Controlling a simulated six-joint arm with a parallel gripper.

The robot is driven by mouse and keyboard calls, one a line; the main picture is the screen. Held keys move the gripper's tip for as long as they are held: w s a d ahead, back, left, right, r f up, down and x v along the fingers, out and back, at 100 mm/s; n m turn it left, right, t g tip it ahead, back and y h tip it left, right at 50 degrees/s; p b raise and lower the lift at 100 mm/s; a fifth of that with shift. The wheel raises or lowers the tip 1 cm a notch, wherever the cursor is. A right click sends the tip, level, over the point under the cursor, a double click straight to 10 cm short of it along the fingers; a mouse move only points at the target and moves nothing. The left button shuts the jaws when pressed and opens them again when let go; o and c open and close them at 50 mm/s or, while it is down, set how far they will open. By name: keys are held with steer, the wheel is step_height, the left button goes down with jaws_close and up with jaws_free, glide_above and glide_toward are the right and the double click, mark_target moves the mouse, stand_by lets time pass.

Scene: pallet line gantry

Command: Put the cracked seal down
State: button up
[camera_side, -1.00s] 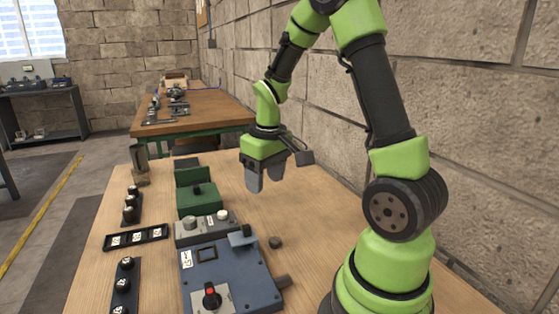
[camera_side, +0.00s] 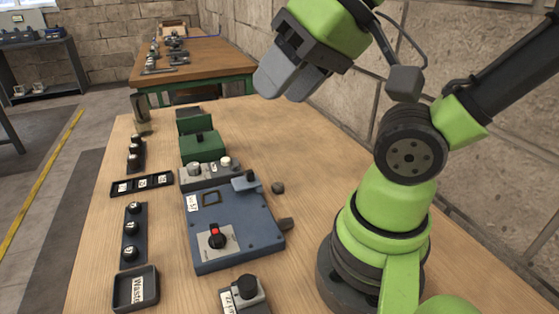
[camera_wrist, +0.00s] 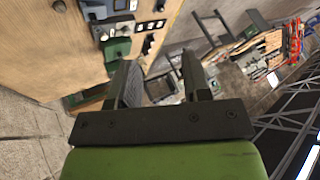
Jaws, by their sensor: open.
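My gripper (camera_side: 282,86) is raised high above the far right part of the workbench (camera_side: 290,135), with its jaws apart and nothing visible between them. In the wrist view the two fingers of my gripper (camera_wrist: 160,75) stand apart with a clear gap. I cannot tell for certain which thing is the cracked seal. A small dark round piece (camera_side: 278,188) lies on the wood just right of the blue box, apart from my gripper. The black tray labelled Waste (camera_side: 121,291) stands at the near left; no seal shows in it.
A blue box (camera_side: 240,233) with a red-tipped knob sits mid-bench. Behind it stand a grey block (camera_side: 208,178) and a green fixture (camera_side: 203,147). Black racks (camera_side: 134,252) line the left edge. The bench's far right is clear; a stone wall stands beyond.

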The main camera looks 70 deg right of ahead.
steer(key=m+g+h, duration=0.2)
steer(key=m+g, duration=0.5)
steer(key=m, duration=0.3)
glide_above(277, 185)
step_height(277, 185, down, 25)
steer(key=shift+r, duration=0.1)
steer(key=shift+s+f, duration=0.1)
steer(key=shift+f, duration=3.1)
steer(key=c, duration=0.7)
